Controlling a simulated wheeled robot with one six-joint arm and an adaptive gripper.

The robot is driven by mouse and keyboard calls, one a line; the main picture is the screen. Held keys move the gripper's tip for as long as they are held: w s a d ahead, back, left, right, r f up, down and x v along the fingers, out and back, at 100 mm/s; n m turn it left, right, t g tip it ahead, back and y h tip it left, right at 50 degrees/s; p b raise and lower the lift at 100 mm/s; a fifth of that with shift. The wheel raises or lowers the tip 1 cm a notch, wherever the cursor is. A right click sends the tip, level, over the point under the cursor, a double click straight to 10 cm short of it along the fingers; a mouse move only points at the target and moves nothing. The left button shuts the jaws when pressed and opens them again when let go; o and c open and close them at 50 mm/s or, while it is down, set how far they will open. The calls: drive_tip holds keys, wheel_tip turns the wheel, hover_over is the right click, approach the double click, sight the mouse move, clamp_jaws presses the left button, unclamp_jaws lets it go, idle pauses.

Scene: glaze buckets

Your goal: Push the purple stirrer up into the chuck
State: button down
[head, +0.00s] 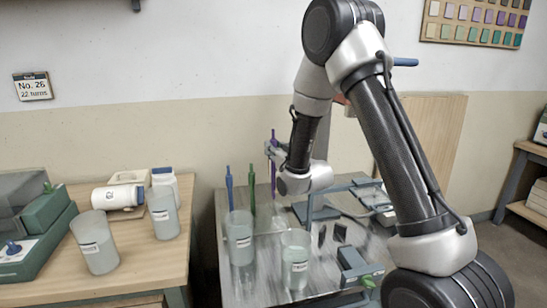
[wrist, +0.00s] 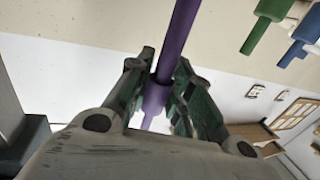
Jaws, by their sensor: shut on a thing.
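The purple stirrer (head: 273,175) is upright at the back of the metal table in the head view. My gripper (head: 273,149) is shut around its shaft, partly hidden by my wrist. In the wrist view, the purple stirrer (wrist: 181,32) passes between the fingers of my gripper (wrist: 163,92), with a thicker purple section at the fingers. I cannot make out the chuck in either view; my arm covers part of the area behind it.
Blue (head: 229,188) and green (head: 252,190) stirrers stand left of the purple one. Two buckets (head: 240,240) (head: 296,262) stand at the metal table's front.

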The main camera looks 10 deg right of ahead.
sight(273, 131)
drive_tip(key=shift+r, duration=3.35)
drive_tip(key=shift+f, duration=0.1)
